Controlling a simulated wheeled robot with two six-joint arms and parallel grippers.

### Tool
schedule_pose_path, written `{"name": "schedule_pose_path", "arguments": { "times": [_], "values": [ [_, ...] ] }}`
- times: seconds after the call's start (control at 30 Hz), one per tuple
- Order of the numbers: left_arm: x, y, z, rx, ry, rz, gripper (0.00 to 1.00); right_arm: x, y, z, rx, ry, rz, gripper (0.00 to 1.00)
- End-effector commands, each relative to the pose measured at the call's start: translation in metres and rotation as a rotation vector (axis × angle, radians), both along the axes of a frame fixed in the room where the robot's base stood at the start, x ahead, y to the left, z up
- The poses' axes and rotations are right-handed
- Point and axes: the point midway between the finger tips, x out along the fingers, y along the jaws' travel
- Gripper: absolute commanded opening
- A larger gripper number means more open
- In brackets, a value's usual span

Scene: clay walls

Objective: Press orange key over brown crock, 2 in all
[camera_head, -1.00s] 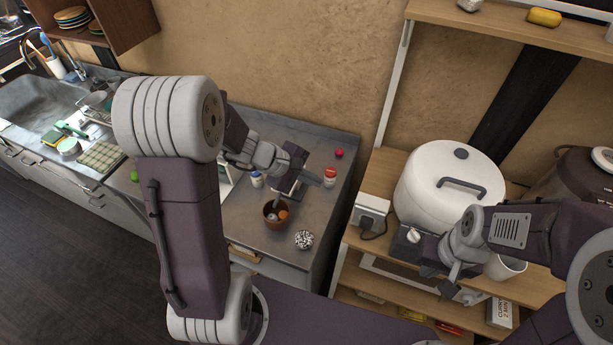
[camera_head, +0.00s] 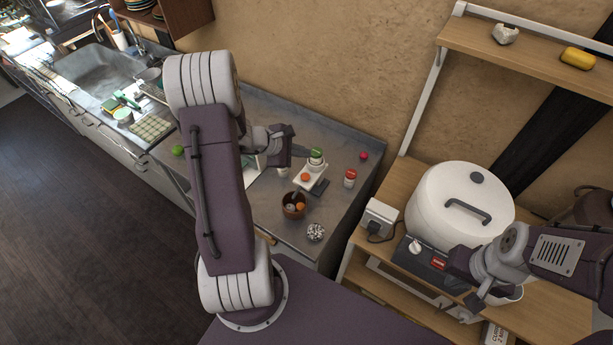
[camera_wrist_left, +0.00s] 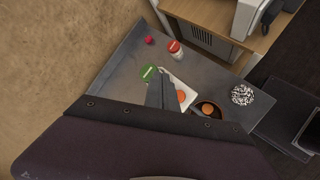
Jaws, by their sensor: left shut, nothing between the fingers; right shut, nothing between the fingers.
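A white dispenser (camera_head: 316,172) with a round orange key (camera_head: 306,177) and a green top (camera_head: 316,155) stands on the grey counter. The orange key also shows in the left wrist view (camera_wrist_left: 182,97), beside the green top (camera_wrist_left: 150,73). The brown crock (camera_head: 287,212) stands in front of the dispenser and holds an orange ball and other small things. It also shows in the left wrist view (camera_wrist_left: 219,112). My left gripper (camera_head: 312,154) is shut and empty, its tip close to the green top; contact is unclear. My right gripper (camera_head: 474,302) is shut and empty, low before the wooden shelf unit.
A red-capped shaker (camera_head: 350,178), a red ball (camera_head: 363,156) and a speckled ball (camera_head: 316,232) stand around the dispenser. A white cooker (camera_head: 455,200) and a socket box (camera_head: 380,218) are on the wooden unit to the right. A sink is far left.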

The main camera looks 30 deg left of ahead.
Motion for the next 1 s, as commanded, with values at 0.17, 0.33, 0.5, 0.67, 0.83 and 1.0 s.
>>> {"name": "schedule_pose_path", "arguments": {
  "times": [0.17,0.33,0.5,0.67,0.83,1.0],
  "values": [
    [0.000,0.000,-0.023,-0.001,0.001,0.000,0.00,0.000,0.000,-0.017,0.000,0.000,0.000,0.00],
    [0.000,0.000,-0.049,-0.001,0.002,0.001,0.00,0.000,0.000,-0.033,0.000,0.000,0.000,0.00],
    [0.000,0.000,-0.075,0.001,0.000,-0.001,0.00,0.000,0.000,-0.057,0.000,0.000,0.000,0.00],
    [0.000,0.000,-0.084,0.001,0.000,-0.001,0.00,0.000,0.000,-0.068,0.000,0.000,0.000,0.00],
    [0.000,0.000,-0.082,0.000,0.000,0.000,0.00,0.000,0.000,-0.066,0.000,0.000,0.000,0.00],
    [0.000,0.000,-0.082,0.000,0.000,0.000,0.00,0.000,0.000,-0.066,0.000,0.000,0.000,0.00]
  ]
}}
